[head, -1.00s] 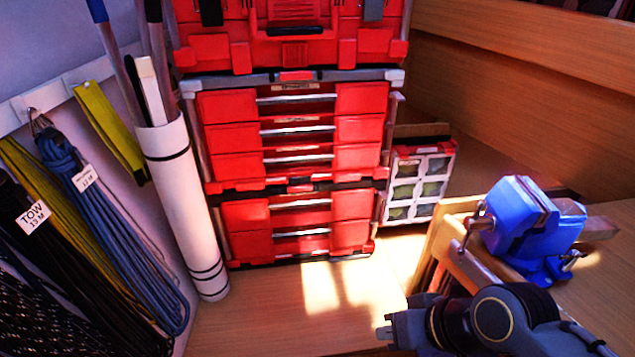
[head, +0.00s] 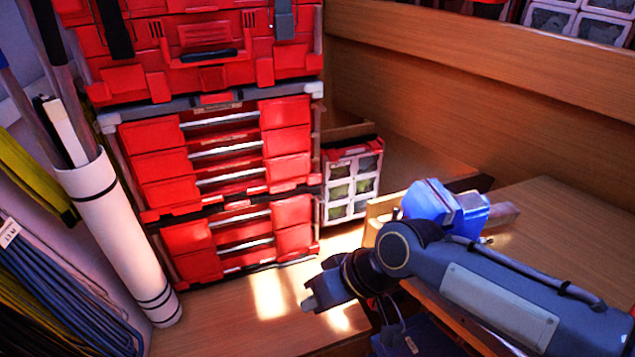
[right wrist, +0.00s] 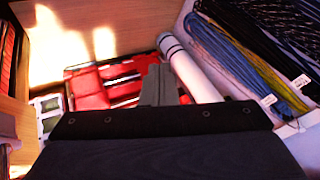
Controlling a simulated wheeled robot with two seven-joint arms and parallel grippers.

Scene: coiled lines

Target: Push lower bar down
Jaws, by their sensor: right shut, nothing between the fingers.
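A red drawer stack (head: 163,169) stands against the back, with several silver handle bars across its drawers. The lowest bar (head: 246,246) is on the bottom drawer, just above the floor; another bar (head: 244,222) is just above it. I cannot tell which bar the task means. My right gripper (head: 311,297) is shut and empty, in front of and right of the stack's lower corner in the picture, apart from it. In the right wrist view, its grey fingers (right wrist: 159,86) show closed in front of the red drawers (right wrist: 92,90). My left gripper is not in view.
A blue vise (head: 432,201) on the wooden bench (head: 560,225) is partly behind my right arm. A white tube (head: 115,225) holding poles stands left of the stack. Coiled lines (head: 50,290) hang at left. A small organizer case (head: 351,180) stands right of the stack.

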